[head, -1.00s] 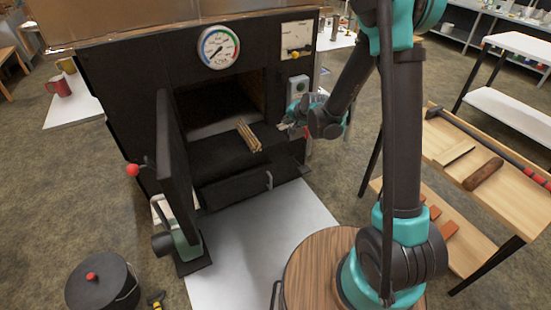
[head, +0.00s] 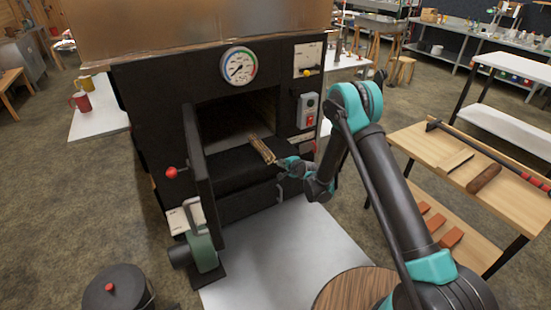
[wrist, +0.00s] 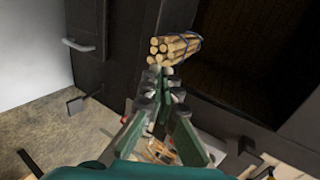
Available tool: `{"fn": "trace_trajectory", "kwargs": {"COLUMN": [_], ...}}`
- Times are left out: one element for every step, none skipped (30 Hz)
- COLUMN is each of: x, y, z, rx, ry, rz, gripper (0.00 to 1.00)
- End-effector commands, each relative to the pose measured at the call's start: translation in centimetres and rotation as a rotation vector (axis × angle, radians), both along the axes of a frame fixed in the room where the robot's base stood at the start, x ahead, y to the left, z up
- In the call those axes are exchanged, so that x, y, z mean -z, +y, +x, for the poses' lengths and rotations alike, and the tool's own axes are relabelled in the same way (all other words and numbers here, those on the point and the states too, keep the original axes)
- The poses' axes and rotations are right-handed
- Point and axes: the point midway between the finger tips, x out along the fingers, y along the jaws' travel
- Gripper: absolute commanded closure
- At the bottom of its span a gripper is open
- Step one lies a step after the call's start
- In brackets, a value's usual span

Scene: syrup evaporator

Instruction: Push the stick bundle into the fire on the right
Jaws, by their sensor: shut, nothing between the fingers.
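The stick bundle (head: 262,149), pale sticks tied with a blue band, lies on the black ledge at the firebox mouth, toward its right side. It also shows in the wrist view (wrist: 174,48), cut ends facing my gripper. My gripper (head: 281,162) is shut and empty, its fingertips at the near end of the bundle. In the wrist view the fingertips (wrist: 163,78) are just below the cut ends, touching or very close. The firebox opening (head: 235,117) of the black evaporator is dark inside, and I see no flame.
The firebox door (head: 197,155) stands open on the left of the mouth. A gauge (head: 238,66) and a switch box (head: 308,110) are on the front. A wooden table (head: 480,165) stands at right, and a lidded black pot (head: 117,291) at lower left.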

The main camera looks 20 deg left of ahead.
Motion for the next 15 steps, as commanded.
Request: {"fn": "trace_trajectory", "kwargs": {"x": [0.2, 0.3, 0.5, 0.6, 0.8, 1.0, 1.2, 1.3, 1.6, 1.7, 1.9, 2.1, 2.2, 2.4, 2.6], "y": [0.2, 0.3, 0.5, 0.6, 0.8, 1.0, 1.1, 1.3, 1.5, 1.7, 1.8, 2.1, 2.2, 2.4, 2.6], "z": [0.2, 0.3, 0.4, 0.6, 0.7, 0.9, 1.0, 1.2, 1.3, 1.5, 1.6, 1.8, 2.0, 2.1, 2.3], "rx": [0.0, 0.0, 0.0, 0.0, 0.0, 0.0, 0.0, 0.0, 0.0, 0.0, 0.0, 0.0, 0.0, 0.0, 0.0], "ry": [0.0, -0.001, -0.001, -0.001, -0.001, -0.001, 0.0, 0.0, 0.0, 0.0, 0.0, -0.001, -0.001, -0.001, -0.001], "rz": [0.0, -0.001, -0.001, -0.001, -0.001, -0.001, -0.001, -0.001, -0.001, -0.002, -0.002, -0.002, -0.002, -0.002, -0.002], "gripper": [1.0, 1.0, 1.0, 1.0, 1.0, 1.0, 1.0, 1.0, 1.0, 1.0, 1.0, 1.0, 1.0, 1.0, 1.0]}}
